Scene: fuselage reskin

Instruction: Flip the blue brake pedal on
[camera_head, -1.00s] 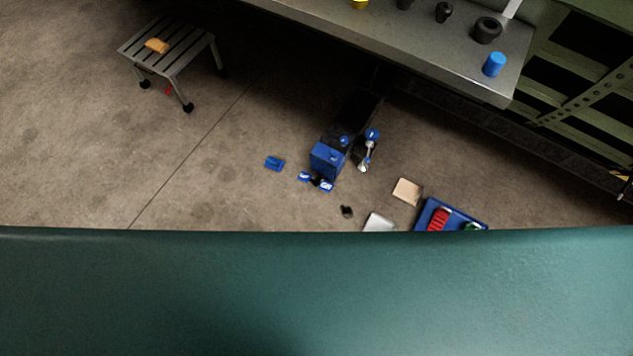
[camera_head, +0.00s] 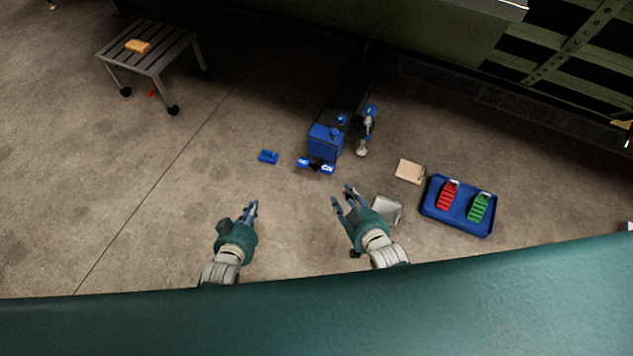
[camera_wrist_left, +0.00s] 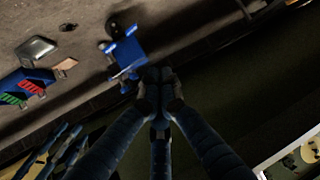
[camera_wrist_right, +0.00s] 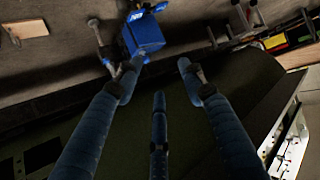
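A blue box-shaped unit (camera_head: 325,142) stands on the floor at the middle of the head view. Two blue pads with white marks (camera_head: 315,166) sit at its front. I cannot tell which blue part is the brake pedal. My left gripper (camera_head: 252,207) is low in front of the small blue piece, apart from it; its fingers are together and appear empty. My right gripper (camera_head: 343,194) is in front of the pads, fingers spread and empty. The blue unit also shows in the right wrist view (camera_wrist_right: 146,35).
A blue tray (camera_head: 432,208) holds a red pedal (camera_head: 447,195) and a green pedal (camera_head: 478,208) at the right. A tan block (camera_head: 410,171) and a grey block (camera_head: 387,210) lie nearby. A slatted stool (camera_head: 150,50) stands at upper left. The left floor is mostly clear.

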